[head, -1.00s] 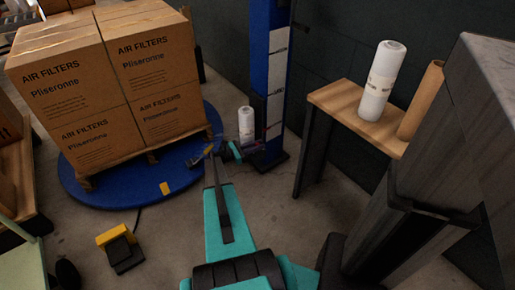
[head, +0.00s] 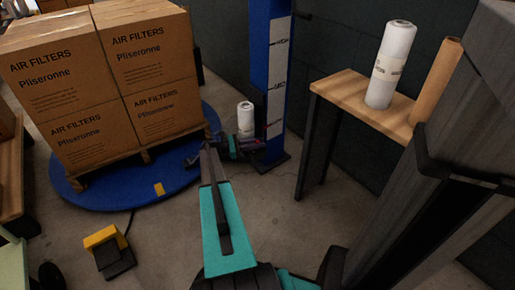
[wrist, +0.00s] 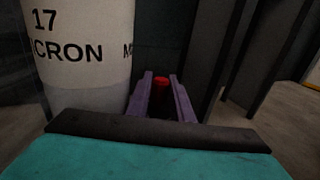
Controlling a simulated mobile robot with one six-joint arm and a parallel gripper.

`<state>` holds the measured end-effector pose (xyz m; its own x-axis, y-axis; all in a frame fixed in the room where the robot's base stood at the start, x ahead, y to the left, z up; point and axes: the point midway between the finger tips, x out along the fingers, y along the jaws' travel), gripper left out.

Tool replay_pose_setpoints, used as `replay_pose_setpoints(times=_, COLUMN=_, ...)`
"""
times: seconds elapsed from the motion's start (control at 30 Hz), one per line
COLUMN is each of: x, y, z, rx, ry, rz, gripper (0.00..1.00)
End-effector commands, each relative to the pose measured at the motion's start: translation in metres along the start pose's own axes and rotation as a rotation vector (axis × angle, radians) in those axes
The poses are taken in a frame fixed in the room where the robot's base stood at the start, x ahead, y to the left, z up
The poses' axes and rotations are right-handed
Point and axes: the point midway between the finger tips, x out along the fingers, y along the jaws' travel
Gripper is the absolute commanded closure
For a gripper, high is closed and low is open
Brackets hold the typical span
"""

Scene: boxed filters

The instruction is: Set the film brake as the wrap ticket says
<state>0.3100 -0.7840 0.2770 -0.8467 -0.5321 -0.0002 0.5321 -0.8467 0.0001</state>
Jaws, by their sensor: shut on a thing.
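The white film roll (head: 245,117) stands upright low beside the blue wrapper mast (head: 268,60). In the wrist view the film roll (wrist: 88,55), printed "17" and "CRON", fills the left side. My gripper (wrist: 161,88) has its two purple fingers either side of a dark part with a red top (wrist: 161,80), to the right of the roll. It is shut on this red-topped part, which looks like a brake knob. In the head view my gripper (head: 247,145) is at the foot of the roll, too small for detail. No wrap ticket is legible.
Boxes marked "AIR FILTERS" (head: 110,75) stand on a pallet on the blue turntable (head: 120,200). A yellow-topped pedal (head: 108,250) is on the floor at left. A wooden table (head: 345,92) bears a white roll (head: 390,65) and a brown roll (head: 437,80).

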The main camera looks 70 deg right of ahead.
Motion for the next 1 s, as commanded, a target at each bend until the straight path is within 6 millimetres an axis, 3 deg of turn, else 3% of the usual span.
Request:
replay_pose_setpoints(times=0.73, x=-0.0006, y=0.0019, z=0.0007, rx=0.001, ry=0.000, rz=-0.028, gripper=1.00)
replay_pose_setpoints(times=0.77, x=-0.0006, y=0.0020, z=0.0007, rx=0.001, ry=0.000, rz=-0.028, gripper=0.77)
replay_pose_setpoints(times=0.83, x=-0.0006, y=0.0018, z=0.0006, rx=0.001, ry=0.000, rz=-0.028, gripper=0.65)
replay_pose_setpoints(times=1.0, x=-0.0005, y=0.0021, z=0.0005, rx=0.001, ry=0.001, rz=-0.028, gripper=0.62)
